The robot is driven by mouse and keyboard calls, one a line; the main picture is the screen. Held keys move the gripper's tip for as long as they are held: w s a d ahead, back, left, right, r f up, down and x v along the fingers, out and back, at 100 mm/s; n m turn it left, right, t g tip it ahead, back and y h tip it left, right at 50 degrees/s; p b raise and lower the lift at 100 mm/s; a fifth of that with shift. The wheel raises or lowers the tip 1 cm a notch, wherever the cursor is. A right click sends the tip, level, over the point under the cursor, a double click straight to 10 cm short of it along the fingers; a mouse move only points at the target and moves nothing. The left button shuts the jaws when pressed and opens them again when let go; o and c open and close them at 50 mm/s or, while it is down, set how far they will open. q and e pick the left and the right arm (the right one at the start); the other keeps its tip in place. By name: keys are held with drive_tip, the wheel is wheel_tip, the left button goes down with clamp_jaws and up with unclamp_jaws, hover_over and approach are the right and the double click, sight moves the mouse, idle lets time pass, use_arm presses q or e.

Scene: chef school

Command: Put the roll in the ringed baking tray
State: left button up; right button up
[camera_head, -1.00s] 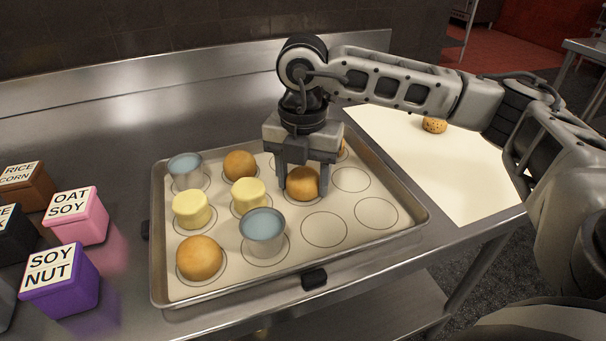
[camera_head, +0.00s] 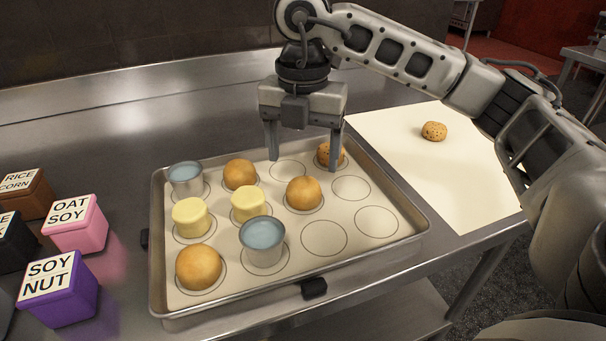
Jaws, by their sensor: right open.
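The ringed baking tray (camera_head: 190,303) lies on the steel counter, its pale liner printed with circles. A plain golden roll (camera_head: 304,193) sits in a ring right of the tray's middle. Two more plain rolls stand in rings, one at the back (camera_head: 240,173) and one at the front left (camera_head: 199,267). A speckled roll (camera_head: 331,155) is in a back right ring, partly hidden by a finger. My right gripper (camera_head: 304,158) is open and empty, fingers pointing down above the tray's back part. My left gripper is not in view.
Two yellow pieces (camera_head: 192,217) and two metal cups (camera_head: 263,242) also stand in rings. Several rings at the right and back are empty. Another speckled roll (camera_head: 434,131) lies on the white sheet (camera_head: 440,175). Labelled boxes (camera_head: 57,289) stand at the left.

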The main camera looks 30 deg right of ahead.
sight(303, 183)
wheel_tip(303, 183, up, 5)
drive_tip(key=shift+f, duration=0.1)
idle(0.7)
